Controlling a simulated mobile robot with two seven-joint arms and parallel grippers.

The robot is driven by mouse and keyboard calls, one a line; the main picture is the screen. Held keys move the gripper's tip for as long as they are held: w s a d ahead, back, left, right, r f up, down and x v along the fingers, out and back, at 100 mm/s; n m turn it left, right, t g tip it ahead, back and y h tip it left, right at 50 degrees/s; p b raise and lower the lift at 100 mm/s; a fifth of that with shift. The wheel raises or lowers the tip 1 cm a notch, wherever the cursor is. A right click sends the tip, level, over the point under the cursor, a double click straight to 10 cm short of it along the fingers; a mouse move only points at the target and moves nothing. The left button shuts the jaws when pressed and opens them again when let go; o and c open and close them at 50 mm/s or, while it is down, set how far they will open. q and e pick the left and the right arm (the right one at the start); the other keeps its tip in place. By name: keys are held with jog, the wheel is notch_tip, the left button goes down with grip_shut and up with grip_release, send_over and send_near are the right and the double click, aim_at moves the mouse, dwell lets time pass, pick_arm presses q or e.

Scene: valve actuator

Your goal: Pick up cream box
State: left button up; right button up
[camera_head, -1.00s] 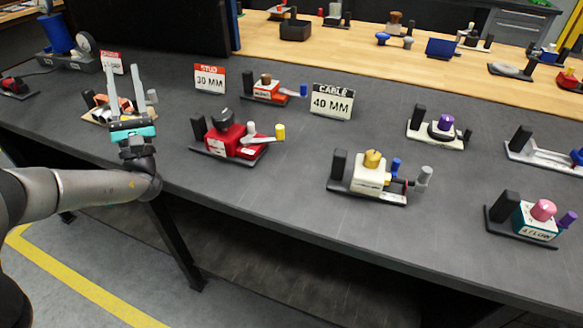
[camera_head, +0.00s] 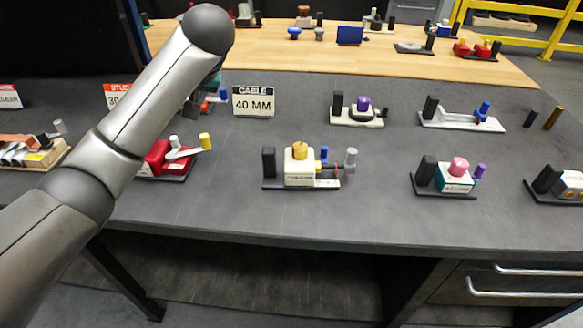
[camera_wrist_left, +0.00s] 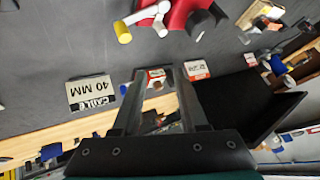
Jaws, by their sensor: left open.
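The cream box (camera_head: 299,170) has a yellow knob on top and stands on a dark base on the grey bench in the head view. A black post is at its left; a blue peg and a grey-capped peg are at its right. My left gripper (camera_wrist_left: 160,72) is open in the wrist view, with nothing held between its fingers. In the head view my left arm crosses the left side, and the gripper is mostly hidden behind it, left of and beyond the cream box. I do not see the cream box in the wrist view.
A red unit (camera_head: 160,160) with a yellow-tipped lever stands left of the cream box. A "CABLE 40 MM" sign (camera_head: 254,101) stands behind it. A teal unit with a pink knob (camera_head: 458,167) is to its right. Bare bench lies in front.

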aim_at(268, 151)
pick_arm(q)
jog(key=s+d+f+m+h, duration=0.1)
jog(key=s+d+h, duration=0.15)
jog(key=d, duration=0.55)
jog(key=s+d+f+m+h, duration=0.1)
jog(key=s+d+f+h, duration=0.15)
jog(key=d, duration=0.45)
jog(key=shift+m+g+h, duration=0.3)
jog(key=shift+g+h, duration=0.2)
jog(key=x, duration=0.2)
jog(key=d+x, duration=0.1)
jog(key=x, duration=0.2)
jog(key=shift+w+d, duration=0.1)
jog(key=shift+w, duration=0.15)
jog(key=shift+x, duration=3.15)
jog(key=shift+w+r, duration=0.1)
grip_shut()
jog(key=shift+w+r, duration=0.1)
